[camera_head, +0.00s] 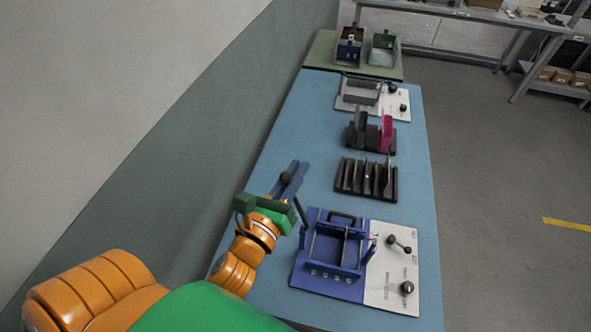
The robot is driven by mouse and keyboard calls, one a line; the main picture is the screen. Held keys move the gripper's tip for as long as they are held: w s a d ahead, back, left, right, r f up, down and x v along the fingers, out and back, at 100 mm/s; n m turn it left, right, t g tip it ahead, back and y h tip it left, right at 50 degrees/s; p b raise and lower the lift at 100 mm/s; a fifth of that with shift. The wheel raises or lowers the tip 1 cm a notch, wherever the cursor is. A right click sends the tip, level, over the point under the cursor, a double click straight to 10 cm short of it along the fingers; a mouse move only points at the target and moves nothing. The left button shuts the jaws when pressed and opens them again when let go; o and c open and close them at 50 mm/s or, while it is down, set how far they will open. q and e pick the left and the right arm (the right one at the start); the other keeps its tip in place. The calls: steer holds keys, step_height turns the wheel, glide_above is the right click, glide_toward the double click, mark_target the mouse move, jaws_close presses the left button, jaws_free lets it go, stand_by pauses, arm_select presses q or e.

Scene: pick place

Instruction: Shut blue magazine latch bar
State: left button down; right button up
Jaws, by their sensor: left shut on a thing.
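The blue magazine (335,255) is a blue frame fixture on a plate near the front of the table. A dark latch bar (301,213) stands up from its left side, tilted to the left, away from the frame. My left gripper (291,178) reaches in from the lower left. The fingers partly hide the knob. My right gripper is not in view.
A white panel (393,268) with black knobs adjoins the magazine on the right. Behind it stand a dark slotted rack (366,180), a holder with a pink piece (387,134) and another latch fixture (360,92). A wall (170,150) runs along the left.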

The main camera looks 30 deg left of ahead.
arm_select(q)
steer(key=shift+r, duration=0.2)
steer(key=w+d+f+m+p, duration=0.1)
steer(key=d+m+p, duration=0.1)
steer(key=d, duration=0.3)
steer(key=w+d+m+g+p, duration=0.1)
steer(key=d+m+p, duration=0.1)
steer(key=d, duration=0.3)
steer(key=shift+w+d+f+m, duration=0.15)
steer(key=shift+w+f+m, duration=0.2)
steer(key=shift+m, duration=0.35)
steer(key=shift+s+f, duration=0.1)
